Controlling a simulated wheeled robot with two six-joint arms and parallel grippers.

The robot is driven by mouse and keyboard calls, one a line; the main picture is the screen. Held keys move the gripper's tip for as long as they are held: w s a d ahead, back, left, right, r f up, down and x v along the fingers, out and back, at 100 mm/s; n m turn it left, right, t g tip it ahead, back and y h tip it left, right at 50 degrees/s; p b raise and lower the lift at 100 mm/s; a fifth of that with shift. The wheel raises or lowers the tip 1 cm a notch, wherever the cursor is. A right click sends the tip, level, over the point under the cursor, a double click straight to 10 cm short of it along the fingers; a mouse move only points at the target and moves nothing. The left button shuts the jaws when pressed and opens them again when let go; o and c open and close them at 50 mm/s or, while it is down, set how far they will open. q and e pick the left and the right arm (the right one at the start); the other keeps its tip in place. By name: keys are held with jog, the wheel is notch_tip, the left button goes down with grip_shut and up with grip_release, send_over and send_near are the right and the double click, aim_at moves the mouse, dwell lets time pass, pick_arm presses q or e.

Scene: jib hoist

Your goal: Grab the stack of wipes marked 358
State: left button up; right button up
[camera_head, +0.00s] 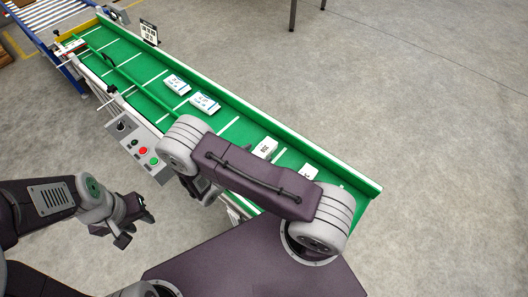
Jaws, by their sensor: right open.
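Several white packs lie on the green conveyor belt. One pack (265,148) lies beside my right arm, with dark marking too small to read for certain. Another pack (309,172) lies nearer the belt's right end, partly hidden by my arm. Two packs with bluish labels (177,84) and (204,103) lie further up the belt. I cannot tell which pack is marked 358. My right gripper (205,190) is open beside the belt's near edge, mostly hidden under my own arm. My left gripper (136,218) hangs over the floor at left, away from the belt; its jaw opening is unclear.
The conveyor (236,130) runs from upper left to lower right with raised rims. A control box (138,144) with red and green buttons sits on its near side. A sign (149,32) stands on its far side.

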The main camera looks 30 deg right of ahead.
aim_at(261, 151)
jog(key=b+x, duration=0.1)
jog(key=x, duration=0.5)
jog(key=shift+w+d+f+b, duration=0.1)
jog(key=shift+d+f+b, duration=0.15)
jog(key=shift+b, duration=0.1)
jog(key=c, duration=1.5)
